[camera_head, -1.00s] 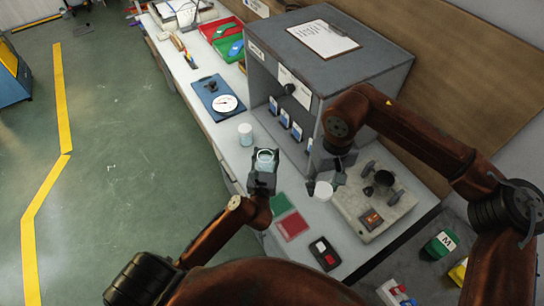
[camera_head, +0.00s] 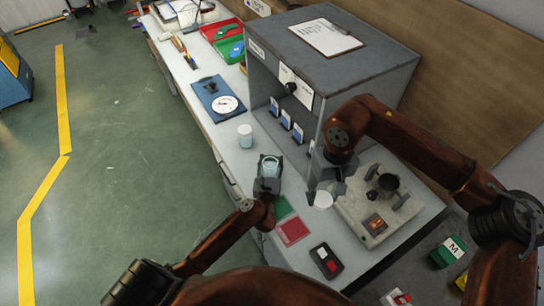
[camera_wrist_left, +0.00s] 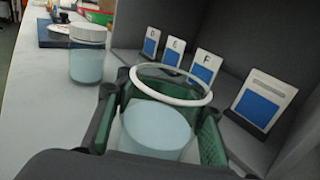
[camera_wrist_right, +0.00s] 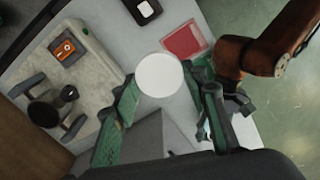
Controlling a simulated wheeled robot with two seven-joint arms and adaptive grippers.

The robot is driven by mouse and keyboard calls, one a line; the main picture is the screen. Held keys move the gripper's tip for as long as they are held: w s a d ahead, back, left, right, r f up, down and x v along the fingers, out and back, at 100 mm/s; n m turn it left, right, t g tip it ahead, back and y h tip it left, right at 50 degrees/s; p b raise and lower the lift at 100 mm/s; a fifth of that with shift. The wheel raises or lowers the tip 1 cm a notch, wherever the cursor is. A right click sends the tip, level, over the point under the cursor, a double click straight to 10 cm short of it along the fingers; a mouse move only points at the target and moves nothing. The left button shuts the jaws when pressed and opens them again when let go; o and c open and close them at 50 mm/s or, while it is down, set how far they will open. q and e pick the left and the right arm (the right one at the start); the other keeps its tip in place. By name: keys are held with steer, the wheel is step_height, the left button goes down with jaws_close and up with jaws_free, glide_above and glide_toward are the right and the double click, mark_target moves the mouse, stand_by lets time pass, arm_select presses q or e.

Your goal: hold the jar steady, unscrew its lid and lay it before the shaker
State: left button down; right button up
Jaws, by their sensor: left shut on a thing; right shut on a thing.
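The open jar (camera_head: 270,166) is clear, with pale blue contents. My left gripper (camera_head: 268,184) is shut around it and holds it upright; the left wrist view shows its open rim and contents (camera_wrist_left: 156,130) between the green finger pads. The round white lid (camera_head: 323,199) is off the jar. My right gripper (camera_head: 325,191) is shut on it, at the fingertips; the lid's flat face (camera_wrist_right: 160,75) shows in the right wrist view. The lid is beside the shaker's left edge; I cannot tell its height above the table. The grey shaker (camera_head: 352,213) has an orange switch and a dark round holder.
A second, lidded jar (camera_head: 245,136) stands behind the held jar. A grey cabinet (camera_head: 350,72) with blue-labelled cards stands at the back. Red mat (camera_head: 292,230) and a dark switch box (camera_head: 326,261) lie in front. A blue board with a dial (camera_head: 217,98) lies further left.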

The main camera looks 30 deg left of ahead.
arm_select(q)
steer(key=shift+f, duration=0.1)
steer(key=c, duration=1.9)
jaws_free()
steer(key=o, duration=0.7)
